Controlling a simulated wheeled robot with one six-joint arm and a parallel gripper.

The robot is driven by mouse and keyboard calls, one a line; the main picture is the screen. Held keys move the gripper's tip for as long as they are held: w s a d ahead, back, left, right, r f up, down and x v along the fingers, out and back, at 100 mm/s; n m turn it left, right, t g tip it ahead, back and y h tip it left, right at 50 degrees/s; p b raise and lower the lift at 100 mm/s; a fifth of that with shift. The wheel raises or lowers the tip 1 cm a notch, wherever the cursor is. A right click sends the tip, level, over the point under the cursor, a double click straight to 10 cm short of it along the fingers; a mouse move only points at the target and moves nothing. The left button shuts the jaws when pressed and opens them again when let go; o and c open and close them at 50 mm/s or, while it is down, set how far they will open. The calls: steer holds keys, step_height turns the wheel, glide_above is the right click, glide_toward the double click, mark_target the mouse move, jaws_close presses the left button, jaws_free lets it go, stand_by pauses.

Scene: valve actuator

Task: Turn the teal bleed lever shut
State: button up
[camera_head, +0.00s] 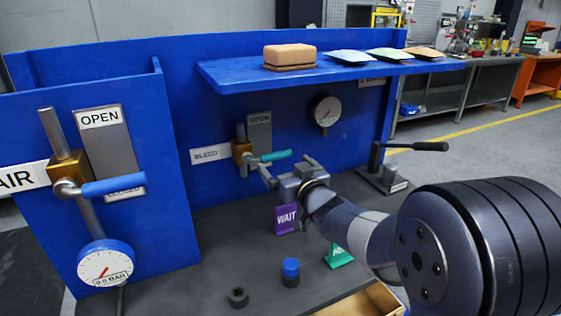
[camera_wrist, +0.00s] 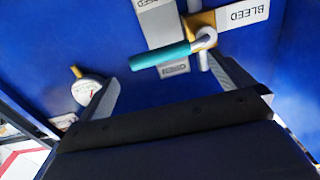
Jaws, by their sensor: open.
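The teal bleed lever (camera_head: 276,156) sticks out to the right, roughly level, from a brass valve (camera_head: 242,151) on the blue back panel. A grey plate (camera_head: 259,131) marked OPEN at its top is behind it; its lower label is hidden in the head view. My gripper (camera_head: 289,168) is open and empty, close below the lever, its fingers pointing toward the panel. In the wrist view, the teal lever (camera_wrist: 160,56) lies ahead of my gripper (camera_wrist: 166,88), roughly across the space between the spread fingers, and not between the pads. A BLEED label (camera_wrist: 243,14) is beside the valve.
A blue shelf (camera_head: 225,78) with a brown block (camera_head: 289,56) and pouches overhangs the lever. A gauge (camera_head: 325,110) is to its right, and a black-handled lever (camera_head: 415,147) stands farther right. A blue-handled valve (camera_head: 113,185) is at left. A purple WAIT sign (camera_head: 285,219) stands below.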

mark_target(277, 157)
steer(key=v, duration=0.6)
steer(key=x, duration=1.1)
steer(key=shift+r+n, duration=0.45)
steer(key=shift+n, duration=0.25)
